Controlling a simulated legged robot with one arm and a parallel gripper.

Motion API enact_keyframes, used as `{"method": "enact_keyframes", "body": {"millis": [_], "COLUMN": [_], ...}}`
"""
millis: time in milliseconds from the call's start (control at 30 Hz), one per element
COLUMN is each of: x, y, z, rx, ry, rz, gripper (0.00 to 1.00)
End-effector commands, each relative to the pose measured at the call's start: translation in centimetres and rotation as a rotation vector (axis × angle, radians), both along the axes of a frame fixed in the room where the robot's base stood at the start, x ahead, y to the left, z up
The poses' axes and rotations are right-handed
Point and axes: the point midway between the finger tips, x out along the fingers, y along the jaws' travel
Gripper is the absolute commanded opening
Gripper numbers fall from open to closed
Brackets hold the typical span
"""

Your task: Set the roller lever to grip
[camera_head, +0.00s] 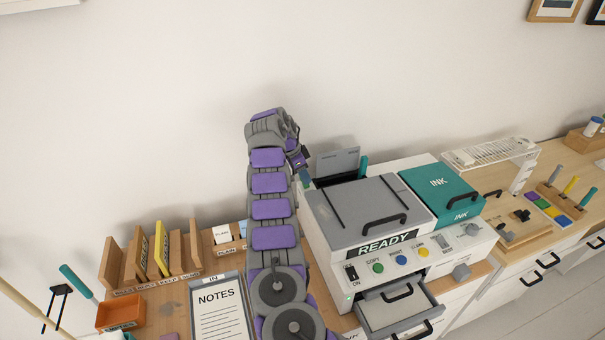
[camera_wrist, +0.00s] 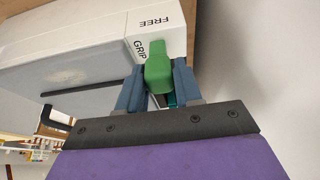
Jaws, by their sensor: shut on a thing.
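The green roller lever (camera_wrist: 158,72) sticks out from the side of the white machine (camera_wrist: 70,50) in the wrist view. The blue fingers of my gripper (camera_head: 306,178) are shut on the lever, one on each side. The lever is beside the word GRIP, with FREE printed farther along the side. In the head view my gripper is at the back left corner of the printer (camera_head: 372,228), and the held lever cannot be made out there.
A teal upright piece (camera_head: 364,166) stands behind the printer lid, beside a grey panel (camera_head: 338,162). A paper drawer (camera_head: 400,308) is pulled out at the front. A teal ink box (camera_head: 438,183) is at the right. Wooden sorters (camera_head: 150,255) and a notes board (camera_head: 221,312) are at the left.

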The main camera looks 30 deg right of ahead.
Motion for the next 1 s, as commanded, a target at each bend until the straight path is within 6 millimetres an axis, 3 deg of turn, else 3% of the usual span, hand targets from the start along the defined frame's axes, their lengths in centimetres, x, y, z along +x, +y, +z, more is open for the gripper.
{"method": "enact_keyframes", "body": {"millis": [400,867,900,1000], "x": [-0.2,-0.1,-0.1,-0.2], "y": [-1.2,-1.3,-1.3,-1.3], "z": [0.6,0.3,0.3,0.3], "rx": [0.205,0.233,0.232,0.233], "ry": [-0.054,-0.068,-0.068,-0.066], "rz": [0.003,0.005,0.005,0.004], "gripper": [0.04,0.04,0.37,0.47]}}
